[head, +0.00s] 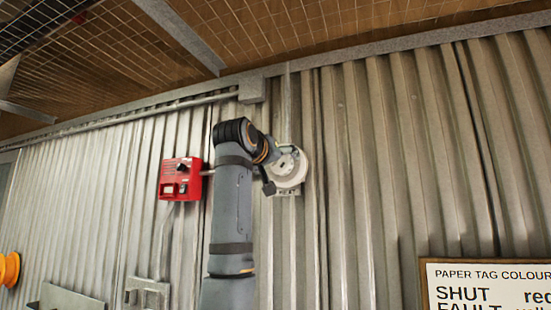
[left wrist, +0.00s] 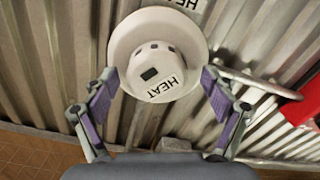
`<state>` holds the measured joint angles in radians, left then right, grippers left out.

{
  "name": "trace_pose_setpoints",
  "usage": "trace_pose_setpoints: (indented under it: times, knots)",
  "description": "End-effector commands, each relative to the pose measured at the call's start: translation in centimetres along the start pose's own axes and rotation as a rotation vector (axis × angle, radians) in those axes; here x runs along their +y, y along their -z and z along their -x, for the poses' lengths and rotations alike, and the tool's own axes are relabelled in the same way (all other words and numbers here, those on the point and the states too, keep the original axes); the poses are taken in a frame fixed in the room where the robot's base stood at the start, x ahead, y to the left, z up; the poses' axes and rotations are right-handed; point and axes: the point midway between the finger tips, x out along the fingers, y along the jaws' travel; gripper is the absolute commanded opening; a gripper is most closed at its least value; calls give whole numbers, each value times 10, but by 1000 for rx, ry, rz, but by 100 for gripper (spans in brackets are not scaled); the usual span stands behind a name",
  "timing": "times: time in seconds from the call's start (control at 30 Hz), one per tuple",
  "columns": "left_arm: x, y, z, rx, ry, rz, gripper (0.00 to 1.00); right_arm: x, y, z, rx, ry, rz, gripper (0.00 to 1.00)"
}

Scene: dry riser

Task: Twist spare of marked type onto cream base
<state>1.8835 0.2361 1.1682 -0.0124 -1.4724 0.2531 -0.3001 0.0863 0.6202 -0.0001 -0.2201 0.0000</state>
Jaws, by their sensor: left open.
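A cream heat detector (left wrist: 160,66) marked HEAT, with dark slots and a small dark window, sits on a wider round cream base (left wrist: 121,44) in the left wrist view. In the head view the cream base (head: 299,174) is on the corrugated wall, partly hidden by my gripper. In the head view my left gripper (head: 277,168) is at the base. My right gripper is out of view.
A red call box (head: 180,179) is on the wall left of my arm. Conduit (head: 150,117) runs along the wall top, below mesh shelving. A paper tag colour sign (head: 490,287) is at lower right, and an orange round thing (head: 9,269) at far left.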

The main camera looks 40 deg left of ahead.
Motion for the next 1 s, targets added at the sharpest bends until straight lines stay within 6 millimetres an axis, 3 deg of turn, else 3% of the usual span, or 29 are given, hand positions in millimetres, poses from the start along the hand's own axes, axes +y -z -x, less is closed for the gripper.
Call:
trace_pose_setpoints:
  times: [0.1, 0.57, 1.0]
  knots:
    - [0, 0, 0, 0, 0, 0, 86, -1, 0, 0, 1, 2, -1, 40]
    - [0, 0, 1, 1, 0, 0, 23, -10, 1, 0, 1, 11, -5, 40]
    - [0, 1, -2, 1, 0, 0, 23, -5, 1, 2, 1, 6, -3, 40]
